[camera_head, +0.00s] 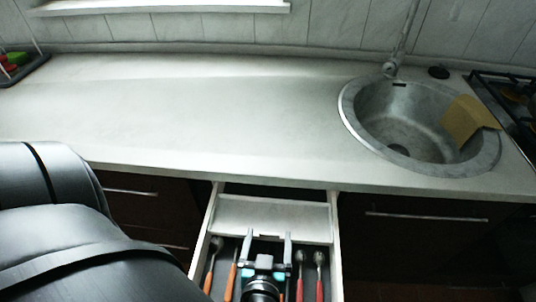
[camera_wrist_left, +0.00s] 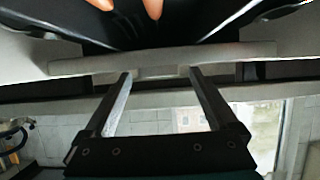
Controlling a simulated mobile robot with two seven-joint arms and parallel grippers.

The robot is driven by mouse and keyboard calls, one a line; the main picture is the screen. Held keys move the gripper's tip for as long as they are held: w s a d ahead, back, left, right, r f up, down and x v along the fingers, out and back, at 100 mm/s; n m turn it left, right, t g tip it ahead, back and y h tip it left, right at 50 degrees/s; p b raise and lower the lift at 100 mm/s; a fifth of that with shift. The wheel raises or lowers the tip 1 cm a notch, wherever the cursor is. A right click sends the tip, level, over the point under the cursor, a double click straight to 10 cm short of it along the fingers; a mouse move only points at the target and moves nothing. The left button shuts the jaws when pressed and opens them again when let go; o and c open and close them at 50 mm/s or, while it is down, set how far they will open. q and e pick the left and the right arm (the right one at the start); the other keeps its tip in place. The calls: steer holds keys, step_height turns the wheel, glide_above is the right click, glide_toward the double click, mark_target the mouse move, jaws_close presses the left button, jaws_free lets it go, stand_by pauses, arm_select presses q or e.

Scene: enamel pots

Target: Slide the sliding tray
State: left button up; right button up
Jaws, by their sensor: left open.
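The sliding tray (camera_head: 272,216) is a pale, shallow tray lying across the far end of an open drawer (camera_head: 336,255). Its near edge has a small raised tab or notch in the middle. My left gripper (camera_head: 268,236) is open over the drawer, with its two fingers pointing at that near edge. In the left wrist view the tray's pale edge (camera_wrist_left: 225,55) crosses just beyond the open fingertips of my left gripper (camera_wrist_left: 160,72). Nothing shows between the fingers. I cannot tell whether they touch the tray. My right gripper is not in view.
Utensils with orange (camera_head: 231,281) and red (camera_head: 319,286) handles lie in the drawer on both sides of my gripper. A pale countertop (camera_head: 200,110) runs behind the drawer, mostly clear. A round sink (camera_head: 370,125) with a yellowish cloth or board (camera_head: 466,119) is at right.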

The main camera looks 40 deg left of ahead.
arm_select(q)
step_height(320, 180, up, 20)
steer(key=p, duration=1.1)
